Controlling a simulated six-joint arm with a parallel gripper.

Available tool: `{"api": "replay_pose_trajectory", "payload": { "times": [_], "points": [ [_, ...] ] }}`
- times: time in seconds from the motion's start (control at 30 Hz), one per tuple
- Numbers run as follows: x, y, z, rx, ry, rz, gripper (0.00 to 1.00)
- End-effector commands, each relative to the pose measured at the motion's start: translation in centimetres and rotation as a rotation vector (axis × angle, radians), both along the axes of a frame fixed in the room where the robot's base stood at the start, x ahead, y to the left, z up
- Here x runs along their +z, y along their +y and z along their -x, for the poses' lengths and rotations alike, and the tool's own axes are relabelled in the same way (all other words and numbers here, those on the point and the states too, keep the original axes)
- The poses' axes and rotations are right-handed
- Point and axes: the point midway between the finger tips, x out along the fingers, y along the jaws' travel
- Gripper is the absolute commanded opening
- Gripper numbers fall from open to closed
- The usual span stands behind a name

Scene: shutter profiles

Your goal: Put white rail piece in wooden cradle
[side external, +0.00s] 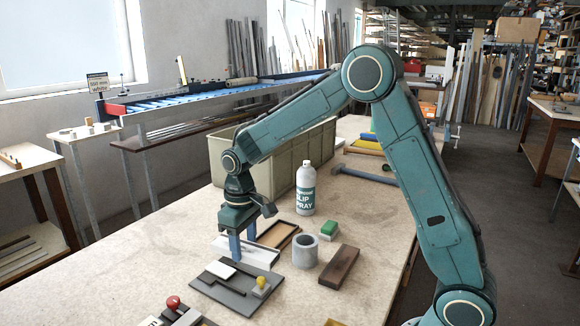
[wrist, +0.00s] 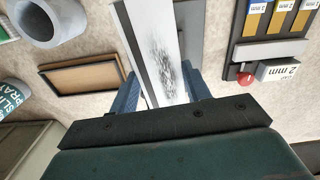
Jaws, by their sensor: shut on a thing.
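The white rail piece (side external: 246,252) is long and flat, with a dark grey smudged patch on its face in the wrist view (wrist: 155,45). My gripper (side external: 242,248) has its blue fingers shut on it, one finger on each side; the fingers also show in the wrist view (wrist: 162,88). The rail piece is low over the bench; I cannot tell if it touches. The wooden cradle, a shallow wood-rimmed tray (side external: 291,239), lies just behind and right of the gripper. Its brown inside looks empty in the wrist view (wrist: 83,77).
A dark plate with a yellow knob (side external: 262,283) lies in front. A grey cylinder (side external: 305,252), brown block (side external: 339,267), green-topped block (side external: 328,231) and spray can (side external: 306,190) stand to the right. A red-knobbed holder (wrist: 246,79) is on the wrist view's right. A large bin (side external: 320,150) stands behind.

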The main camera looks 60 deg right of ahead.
Motion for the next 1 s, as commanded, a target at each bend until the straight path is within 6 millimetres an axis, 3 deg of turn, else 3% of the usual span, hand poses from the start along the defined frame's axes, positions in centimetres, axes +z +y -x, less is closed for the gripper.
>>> {"api": "replay_pose_trajectory", "payload": {
  "times": [0.23,0.57,0.77,1.0],
  "points": [
    [-0.2,0.7,1.7,-0.084,-0.001,0.000,0.24],
    [-0.2,0.6,1.4,-0.075,-0.001,0.000,0.24],
    [0.0,-0.1,-0.3,0.004,-0.001,0.000,0.24],
    [0.4,-2.0,-3.9,0.189,-0.001,0.000,0.24]
  ]
}}
